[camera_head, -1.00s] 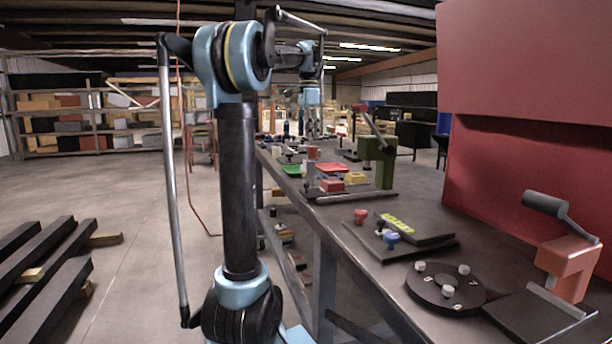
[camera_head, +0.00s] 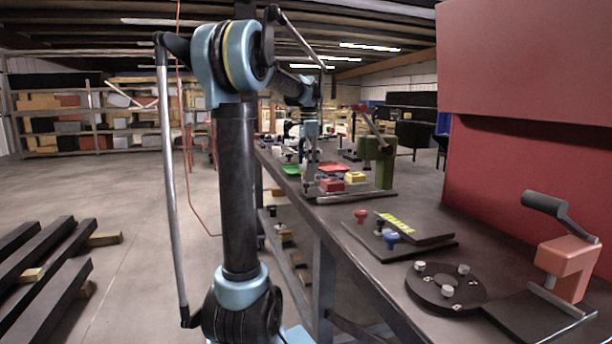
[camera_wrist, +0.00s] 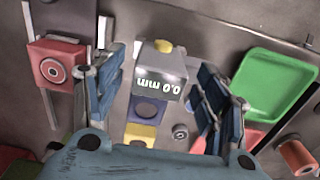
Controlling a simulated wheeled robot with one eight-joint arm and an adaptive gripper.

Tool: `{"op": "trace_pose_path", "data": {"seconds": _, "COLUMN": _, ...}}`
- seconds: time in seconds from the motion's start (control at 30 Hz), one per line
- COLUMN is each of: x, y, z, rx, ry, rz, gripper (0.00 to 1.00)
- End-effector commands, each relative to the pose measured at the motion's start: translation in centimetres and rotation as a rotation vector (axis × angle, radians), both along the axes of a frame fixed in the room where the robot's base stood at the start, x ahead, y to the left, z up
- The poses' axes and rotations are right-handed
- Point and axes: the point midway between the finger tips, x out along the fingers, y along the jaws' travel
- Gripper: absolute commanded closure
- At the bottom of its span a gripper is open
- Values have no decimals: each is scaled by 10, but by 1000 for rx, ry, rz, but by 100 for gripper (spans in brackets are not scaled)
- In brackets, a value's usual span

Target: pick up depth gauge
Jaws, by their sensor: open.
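The depth gauge (camera_wrist: 158,74) is a grey block with a yellow button on top and a "0.0 mm" display. In the wrist view it stands at the upper middle, between the two blue fingers of my gripper (camera_wrist: 157,84). The fingers are apart, one on each side of the gauge, with visible gaps. I cannot tell how far above it they are. In the head view my gripper (camera_head: 310,152) is low over the far part of the bench, and I cannot make out the gauge there.
In the wrist view a red block with a round dial (camera_wrist: 57,66) is at left, a green tray (camera_wrist: 272,86) at right. A yellow block (camera_wrist: 141,134) and a small knob (camera_wrist: 180,132) lie below the gauge. In the head view a green press (camera_head: 383,165) stands nearer on the bench.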

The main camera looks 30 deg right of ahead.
Motion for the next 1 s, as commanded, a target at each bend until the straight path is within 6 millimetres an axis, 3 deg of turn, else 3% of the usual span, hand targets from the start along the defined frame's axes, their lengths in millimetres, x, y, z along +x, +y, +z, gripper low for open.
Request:
{"op": "trace_pose_path", "data": {"seconds": 0.23, "x": 0, "y": 0, "z": -1, "rx": 0, "ry": 0, "rz": 0, "gripper": 36}}
{"op": "trace_pose_path", "data": {"seconds": 0.5, "x": -1, "y": -1, "z": -1, "rx": 0, "ry": 0, "rz": -2, "gripper": 94}}
{"op": "trace_pose_path", "data": {"seconds": 0.8, "x": -1, "y": -1, "z": 1, "rx": 0, "ry": 0, "rz": -2, "gripper": 94}}
{"op": "trace_pose_path", "data": {"seconds": 1.0, "x": -1, "y": -1, "z": 24, "rx": 0, "ry": 0, "rz": -2, "gripper": 94}}
